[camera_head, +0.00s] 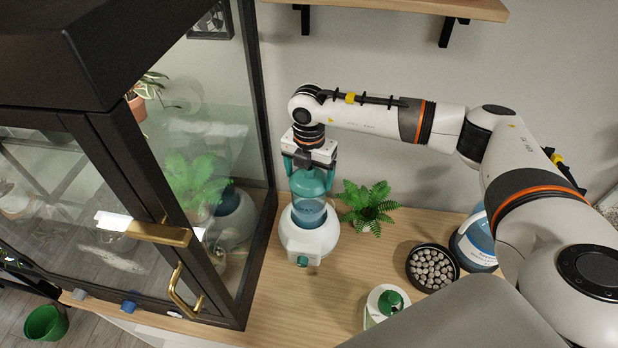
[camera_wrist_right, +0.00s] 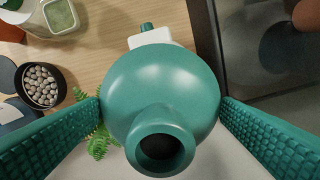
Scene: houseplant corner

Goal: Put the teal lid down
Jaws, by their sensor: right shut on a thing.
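The teal lid (camera_head: 307,183) is a glossy dome with a short open neck on top. My right gripper (camera_head: 309,168) points down over it, its teal ribbed fingers shut on its two sides. The lid also fills the middle of the right wrist view (camera_wrist_right: 162,80). Directly below it is a round white dispenser (camera_head: 309,242) with a blue translucent part and a teal spigot at the front. The lid is upright above the blue part; I cannot tell whether it rests there or is held just clear. My left gripper is not in view.
A glass cabinet (camera_head: 128,182) with a dark frame stands close on the left. A fern (camera_head: 367,207) is just right of the dispenser. A bowl of pebbles (camera_head: 433,268), a blue container (camera_head: 477,243) and a green-topped container (camera_head: 384,304) stand further right. Bare wood (camera_head: 345,265) lies between.

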